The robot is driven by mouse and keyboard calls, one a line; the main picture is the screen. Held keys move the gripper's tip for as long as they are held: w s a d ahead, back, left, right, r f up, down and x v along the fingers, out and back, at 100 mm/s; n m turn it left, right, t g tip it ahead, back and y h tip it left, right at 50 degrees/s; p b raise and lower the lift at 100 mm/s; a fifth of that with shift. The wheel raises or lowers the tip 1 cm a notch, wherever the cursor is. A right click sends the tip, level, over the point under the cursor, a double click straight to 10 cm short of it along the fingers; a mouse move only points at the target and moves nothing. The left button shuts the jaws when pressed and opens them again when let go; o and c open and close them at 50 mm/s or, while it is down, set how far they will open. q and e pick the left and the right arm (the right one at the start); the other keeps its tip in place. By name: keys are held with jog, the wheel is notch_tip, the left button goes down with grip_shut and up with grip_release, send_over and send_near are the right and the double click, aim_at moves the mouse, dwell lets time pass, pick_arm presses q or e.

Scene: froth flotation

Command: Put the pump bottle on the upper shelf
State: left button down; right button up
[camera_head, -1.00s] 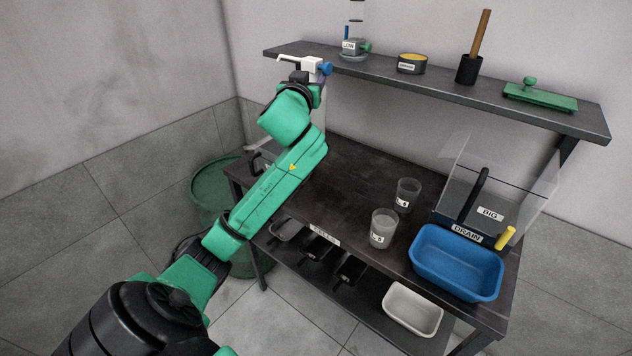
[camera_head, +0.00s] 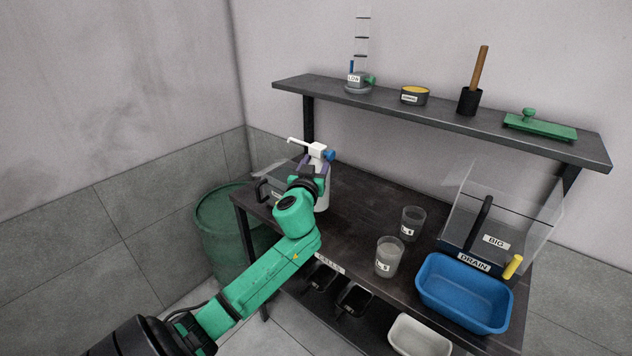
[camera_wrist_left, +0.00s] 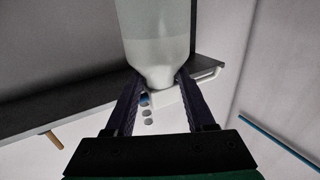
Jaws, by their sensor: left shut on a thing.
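The pump bottle (camera_head: 322,196) is pale, with a white pump head and long spout, and stands upright over the left end of the bench. My left gripper (camera_head: 311,170) is shut on it just below the pump head. In the left wrist view the bottle (camera_wrist_left: 158,45) appears upside down, its neck between the two fingers (camera_wrist_left: 157,98). My arm hides part of the bottle, and I cannot tell whether its base touches the bench. The upper shelf (camera_head: 442,105) is above and to the right of the bottle. My right gripper is not in view.
The shelf holds a LOW-labelled stand (camera_head: 357,80), a yellow-topped tin (camera_head: 414,96), a black holder (camera_head: 469,102) and a green plate (camera_head: 541,127). Two cups (camera_head: 389,258), a clear BIG tank (camera_head: 500,215) and a blue tray (camera_head: 465,293) occupy the bench. A green barrel (camera_head: 222,235) is at left.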

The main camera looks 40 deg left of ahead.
pick_arm(q)
notch_tip(320, 180, down, 5)
jog(key=shift+b, duration=0.5)
jog(key=c, duration=0.7)
grip_release()
jog(key=shift+f, duration=0.25)
jog(key=o, duration=0.4)
jog(key=shift+r, duration=0.1)
jog(key=shift+o, duration=0.2)
